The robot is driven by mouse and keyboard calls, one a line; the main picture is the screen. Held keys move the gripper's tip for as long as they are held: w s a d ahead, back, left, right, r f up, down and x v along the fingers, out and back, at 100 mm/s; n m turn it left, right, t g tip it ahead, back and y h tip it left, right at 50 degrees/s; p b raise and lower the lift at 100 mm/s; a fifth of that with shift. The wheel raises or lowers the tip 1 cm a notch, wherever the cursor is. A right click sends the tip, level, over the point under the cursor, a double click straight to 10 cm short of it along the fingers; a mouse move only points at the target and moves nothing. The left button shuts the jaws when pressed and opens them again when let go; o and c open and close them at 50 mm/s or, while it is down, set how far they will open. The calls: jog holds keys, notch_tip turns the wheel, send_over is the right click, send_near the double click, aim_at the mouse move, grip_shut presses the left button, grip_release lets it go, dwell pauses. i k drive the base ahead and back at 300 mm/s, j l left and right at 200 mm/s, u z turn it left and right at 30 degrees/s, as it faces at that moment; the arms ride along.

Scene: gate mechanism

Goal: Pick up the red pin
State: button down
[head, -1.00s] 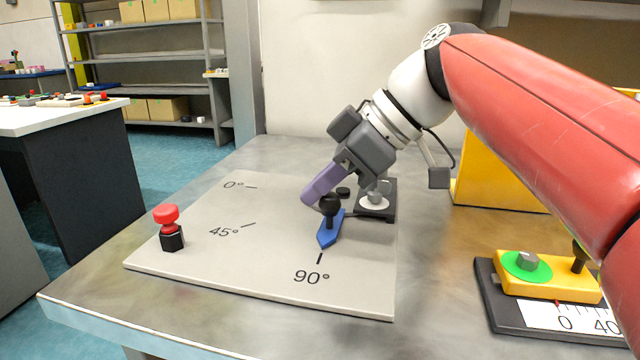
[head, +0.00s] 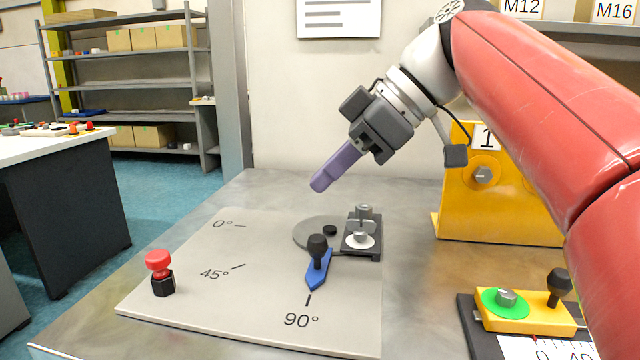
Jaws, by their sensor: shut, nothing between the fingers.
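The red pin (head: 159,262) has a round red head and stands upright in a black hexagonal base (head: 163,284) near the left edge of the grey board. My gripper (head: 320,184) has purple fingers, shut and empty. It is in the air above the back of the board, to the right of and higher than the pin. A blue pointer with a black knob (head: 318,267) is below the gripper and points toward the 90° mark.
The grey board (head: 205,315) carries 0°, 45° and 90° marks and a metal latch block (head: 362,240) at back right. A yellow panel (head: 455,215) and a yellow device with a green dial (head: 525,308) stand to the right. The board between pin and pointer is clear.

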aim_at(157, 261)
jog(key=k, duration=1)
